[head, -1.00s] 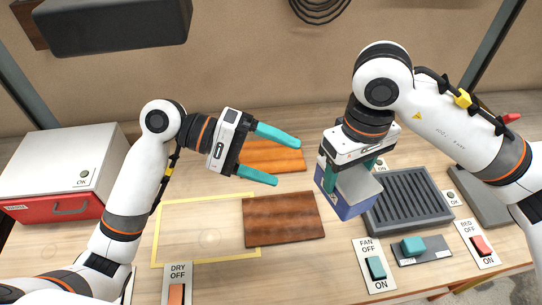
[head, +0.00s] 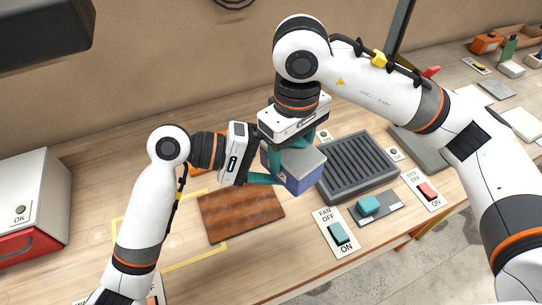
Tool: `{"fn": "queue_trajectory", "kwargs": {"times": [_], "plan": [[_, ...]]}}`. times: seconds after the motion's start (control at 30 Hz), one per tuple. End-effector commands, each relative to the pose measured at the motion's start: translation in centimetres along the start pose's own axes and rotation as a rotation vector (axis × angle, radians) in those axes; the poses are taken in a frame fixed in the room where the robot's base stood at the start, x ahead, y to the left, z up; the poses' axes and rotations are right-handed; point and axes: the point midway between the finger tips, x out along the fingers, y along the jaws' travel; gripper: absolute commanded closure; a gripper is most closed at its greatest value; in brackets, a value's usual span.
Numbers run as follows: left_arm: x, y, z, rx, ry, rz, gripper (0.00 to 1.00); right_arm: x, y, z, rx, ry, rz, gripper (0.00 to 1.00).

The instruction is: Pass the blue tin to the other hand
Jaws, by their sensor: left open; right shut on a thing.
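The blue tin (head: 300,183), with a grey top, is held above the bench by my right gripper (head: 290,158), which is shut on it from above. My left gripper (head: 266,165) comes in from the left with its fingers pointing right. It is open, and its lower teal finger reaches the left side of the tin. Its other finger is partly hidden by the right gripper, so I cannot tell whether either finger touches the tin.
A dark brown board (head: 240,213) lies below the grippers. A grey ribbed tray (head: 356,166) is to the right. The fan switch (head: 338,234) and bed switch (head: 427,191) sit along the front. A white and red box (head: 32,205) stands at left.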

Motion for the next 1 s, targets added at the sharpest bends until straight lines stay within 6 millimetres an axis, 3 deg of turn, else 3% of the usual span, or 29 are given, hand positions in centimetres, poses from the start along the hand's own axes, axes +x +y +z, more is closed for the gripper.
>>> {"fn": "queue_trajectory", "kwargs": {"times": [0.17,0.4,0.43,0.53,0.57,0.87,1.0], "plan": [[0.0,0.0,0.0,0.000,0.000,0.000,0.18,-0.1,0.0,0.0,0.000,-0.002,0.000,0.73],[0.0,0.1,0.0,-0.001,0.000,0.002,0.56,-0.1,0.0,0.0,0.000,-0.002,-0.001,0.73],[0.0,0.0,0.0,0.001,0.000,0.000,0.58,-0.1,0.0,0.0,0.000,-0.002,-0.001,0.33],[0.0,0.0,0.0,0.000,0.001,0.000,0.77,-0.1,0.0,0.0,-0.001,-0.002,0.000,0.17],[0.0,0.0,0.0,0.000,0.000,0.000,0.77,-0.1,0.0,0.0,-0.001,-0.002,0.000,0.13],[-0.1,-0.1,0.0,0.002,0.000,-0.002,0.77,-0.2,0.0,0.0,0.000,-0.001,0.000,0.13],[-0.1,-0.1,0.0,0.002,0.000,-0.002,0.77,-1.5,0.0,0.1,0.000,-0.004,-0.002,0.13]]}}
